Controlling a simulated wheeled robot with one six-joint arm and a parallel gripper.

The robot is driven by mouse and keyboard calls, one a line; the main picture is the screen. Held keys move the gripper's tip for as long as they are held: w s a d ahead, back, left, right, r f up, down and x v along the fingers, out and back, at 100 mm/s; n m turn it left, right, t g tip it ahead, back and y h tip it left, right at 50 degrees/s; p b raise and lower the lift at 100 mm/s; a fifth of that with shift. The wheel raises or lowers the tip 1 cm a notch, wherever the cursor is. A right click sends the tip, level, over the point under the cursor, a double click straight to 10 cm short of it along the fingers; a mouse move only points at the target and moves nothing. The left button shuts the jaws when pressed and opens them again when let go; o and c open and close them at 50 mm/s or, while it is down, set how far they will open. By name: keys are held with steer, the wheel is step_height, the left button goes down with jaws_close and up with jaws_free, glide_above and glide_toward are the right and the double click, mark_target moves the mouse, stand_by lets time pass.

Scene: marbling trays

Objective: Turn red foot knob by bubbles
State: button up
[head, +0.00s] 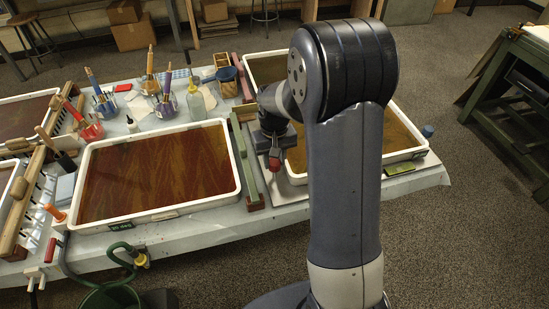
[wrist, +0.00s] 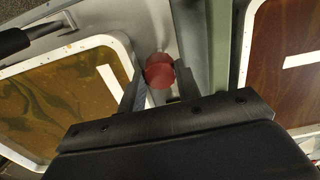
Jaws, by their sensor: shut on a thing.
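The red foot knob (wrist: 160,70) sits between the two fingers of my gripper (wrist: 159,84) in the wrist view, and the fingers are shut on it. In the head view the red knob (head: 275,164) shows just below my gripper (head: 274,150), at the left edge of the right tray (head: 416,150). That tray holds yellow-brown liquid and is partly hidden by my arm. The knob's turn angle cannot be told.
A tray of red-brown liquid (head: 238,180) stands left of the knob. A green rail (head: 246,165) runs between the trays. Cups with tools (head: 166,106) and a spray bottle (head: 196,104) stand behind. A green bucket (head: 110,297) is at the front left. Open floor lies at front right.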

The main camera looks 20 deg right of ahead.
mark_target(274, 161)
steer(key=o, duration=1)
step_height(274, 161, up, 11)
steer(key=shift+f, duration=0.1)
steer(key=shift+f, duration=0.1)
step_height(274, 161, down, 11)
steer(key=shift+r+n, duration=0.2)
steer(key=shift+n, duration=0.7)
